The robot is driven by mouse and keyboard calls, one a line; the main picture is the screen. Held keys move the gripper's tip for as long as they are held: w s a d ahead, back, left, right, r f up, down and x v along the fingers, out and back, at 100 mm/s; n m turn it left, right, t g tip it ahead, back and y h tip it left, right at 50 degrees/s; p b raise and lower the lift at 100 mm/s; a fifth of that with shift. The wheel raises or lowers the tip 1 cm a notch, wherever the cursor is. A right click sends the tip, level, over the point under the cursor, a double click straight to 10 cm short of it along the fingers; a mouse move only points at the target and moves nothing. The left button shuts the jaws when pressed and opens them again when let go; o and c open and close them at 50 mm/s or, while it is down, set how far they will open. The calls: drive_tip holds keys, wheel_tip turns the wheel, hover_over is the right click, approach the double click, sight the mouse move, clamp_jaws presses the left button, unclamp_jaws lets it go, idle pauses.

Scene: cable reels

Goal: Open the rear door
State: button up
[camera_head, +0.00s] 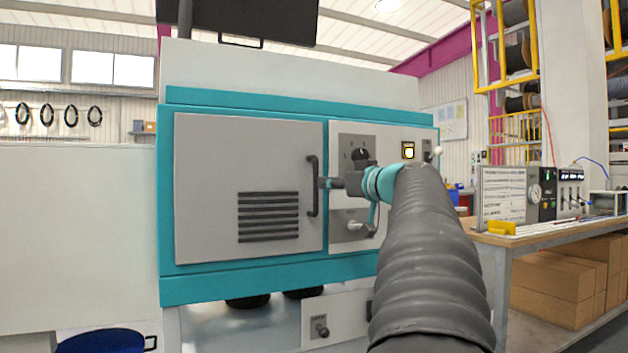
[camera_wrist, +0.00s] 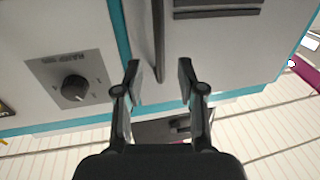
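A flat grey door (camera_head: 225,150) with a dark louvred vent (camera_head: 268,216) fills the left of the teal-framed cabinet and looks closed. Its dark vertical handle (camera_head: 313,188) is at the door's right edge. My gripper (camera_head: 326,183) is just right of the handle, near its middle. In the wrist view my gripper (camera_wrist: 160,77) has its two fingers spread apart. The handle (camera_wrist: 158,35) runs down the picture to between the fingertips, with a gap on each side. I cannot tell how deep between the fingers it lies.
A workbench (camera_head: 545,240) with instruments and boxes stands to the right. A pale wall panel (camera_head: 80,240) is left of the cabinet.

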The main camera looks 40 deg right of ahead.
drive_tip(key=p, duration=0.1)
hover_over(316, 213)
drive_tip(key=shift+w+d, duration=0.2)
drive_tip(key=shift+w, duration=0.1)
clamp_jaws()
